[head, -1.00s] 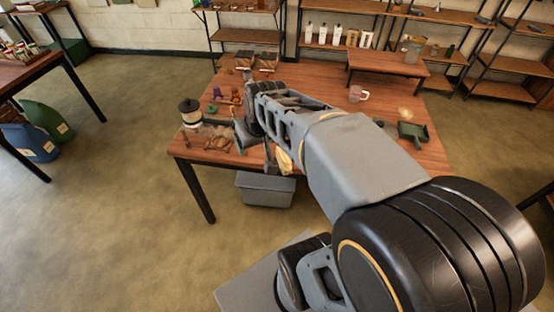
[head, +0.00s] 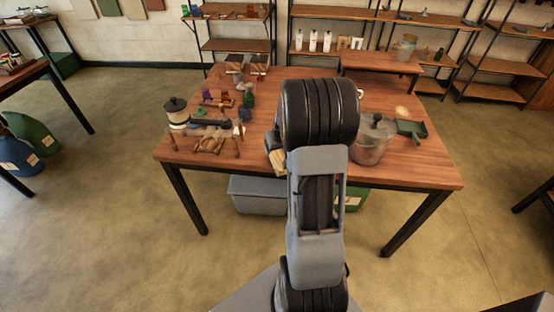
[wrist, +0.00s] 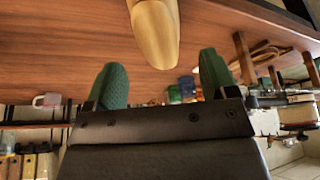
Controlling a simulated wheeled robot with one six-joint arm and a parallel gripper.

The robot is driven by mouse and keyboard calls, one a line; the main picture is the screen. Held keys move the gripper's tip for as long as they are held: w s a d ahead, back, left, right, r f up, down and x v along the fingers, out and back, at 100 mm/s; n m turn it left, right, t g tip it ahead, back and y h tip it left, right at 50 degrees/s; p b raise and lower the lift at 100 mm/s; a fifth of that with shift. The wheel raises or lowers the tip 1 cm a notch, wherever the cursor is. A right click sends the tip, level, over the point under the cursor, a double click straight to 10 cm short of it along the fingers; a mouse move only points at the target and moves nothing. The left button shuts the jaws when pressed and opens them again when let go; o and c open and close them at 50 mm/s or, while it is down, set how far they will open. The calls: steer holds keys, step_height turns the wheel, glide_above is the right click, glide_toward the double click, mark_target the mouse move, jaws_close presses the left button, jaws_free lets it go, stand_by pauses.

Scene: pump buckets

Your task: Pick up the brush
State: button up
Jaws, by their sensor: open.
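The brush seems to be the pale tan piece (head: 278,162) at the table's front edge in the head view, partly hidden by my arm. In the wrist view a smooth tan, rounded end (wrist: 155,35) shows at top centre, probably part of the brush. My gripper (wrist: 162,78) has two green fingers spread apart, with nothing between their tips. The tan end lies just beyond them, roughly centred on the gap, with no clear contact. In the head view my arm hides most of the gripper.
A metal pot (head: 371,143) and a green scoop (head: 411,128) are on the table (head: 425,168) at right. A jar (head: 177,114) and several small tools are at left. A grey bin (head: 258,194) is under the table. Shelves stand behind.

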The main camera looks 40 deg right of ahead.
mark_target(278, 152)
steer(key=shift+p+x, duration=0.3)
steer(key=shift+x, duration=2.65)
steer(key=shift+s, duration=0.1)
steer(key=shift+f+b, duration=0.25)
steer(key=shift+b, duration=0.25)
steer(key=shift+c, duration=0.4)
steer(key=c, duration=0.9)
steer(key=shift+r, duration=0.1)
steer(key=shift+c, duration=0.2)
